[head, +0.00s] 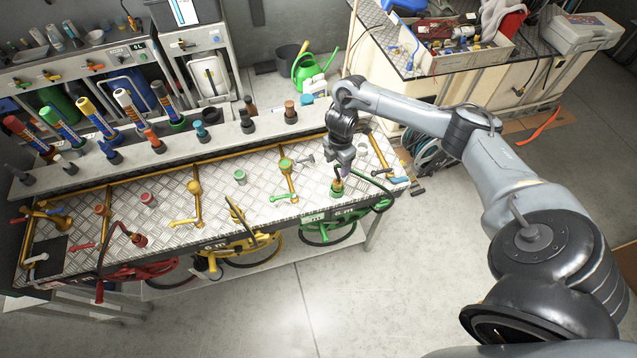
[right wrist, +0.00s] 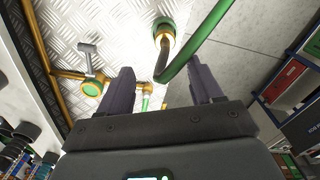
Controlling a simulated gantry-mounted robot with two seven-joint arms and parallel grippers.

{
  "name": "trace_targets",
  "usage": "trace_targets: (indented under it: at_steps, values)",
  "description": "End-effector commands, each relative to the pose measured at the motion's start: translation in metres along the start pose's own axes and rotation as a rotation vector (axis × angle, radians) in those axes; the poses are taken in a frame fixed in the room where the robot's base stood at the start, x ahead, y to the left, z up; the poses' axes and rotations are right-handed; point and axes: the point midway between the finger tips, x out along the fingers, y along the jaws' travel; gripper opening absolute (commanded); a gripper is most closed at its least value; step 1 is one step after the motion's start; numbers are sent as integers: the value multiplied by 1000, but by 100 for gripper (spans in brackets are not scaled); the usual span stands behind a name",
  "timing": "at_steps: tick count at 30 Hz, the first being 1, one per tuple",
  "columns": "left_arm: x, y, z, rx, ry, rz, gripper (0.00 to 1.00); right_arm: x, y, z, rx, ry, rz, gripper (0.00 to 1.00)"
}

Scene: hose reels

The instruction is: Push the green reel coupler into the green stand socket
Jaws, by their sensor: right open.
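The green reel coupler (head: 337,188), green with a brass-coloured part, stands at the front right of the checker-plate bench. In the right wrist view the coupler (right wrist: 164,34) shows beyond the fingertips with a dark green hose beside it. My right gripper (head: 339,168) is just above the coupler, pointing down. I cannot make out the socket opening. My left gripper is not in view.
The green hose reel (head: 330,232) hangs under the bench's front edge, with the yellow reel (head: 250,248) and red reel (head: 150,272) to its left. A loose green cup (head: 240,176) and several pipes and handles stand on the bench. The floor in front is clear.

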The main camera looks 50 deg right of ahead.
Motion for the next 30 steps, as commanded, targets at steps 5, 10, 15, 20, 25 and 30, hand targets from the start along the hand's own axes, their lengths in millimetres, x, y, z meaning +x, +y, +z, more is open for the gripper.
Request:
trace_targets:
  at_steps: [5,10,15,20,25,30]
  values:
    - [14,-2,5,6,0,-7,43,28,-3,3,6,2,-12,65]
    - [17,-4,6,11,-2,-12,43,44,-2,3,5,1,-8,65]
    - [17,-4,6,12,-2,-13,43,51,-2,3,5,0,-7,65]
    - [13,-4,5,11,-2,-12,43,64,-6,4,5,0,-10,65]
    - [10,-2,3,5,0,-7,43,87,-9,5,5,1,-9,65]
    - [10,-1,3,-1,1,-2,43,100,-9,5,5,0,-6,65]
